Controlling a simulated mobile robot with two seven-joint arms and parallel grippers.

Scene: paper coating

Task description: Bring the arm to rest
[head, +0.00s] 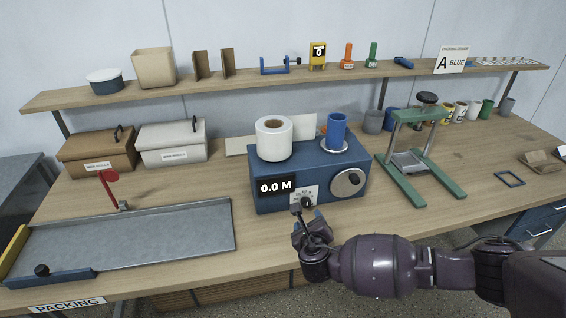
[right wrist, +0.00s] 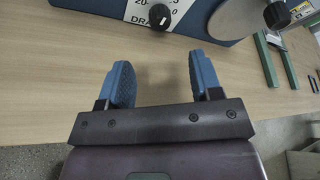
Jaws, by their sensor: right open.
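My right arm comes in from the right in the head view. My right gripper (head: 309,222) hangs just in front of the blue coating machine (head: 270,200), near its front edge. In the right wrist view the right gripper (right wrist: 163,85) is open, with its two blue fingers apart and only wooden table surface between them. The machine's dial panel (right wrist: 160,12) lies beyond the fingertips. My left gripper is not in the head view.
A white paper roll (head: 274,139) and a blue roll (head: 337,130) stand on the machine. A grey tray (head: 130,240) lies left; a green press frame (head: 415,150) stands right. Two lidded boxes (head: 97,152) (head: 171,145) sit at the back left, below a shelf (head: 210,88).

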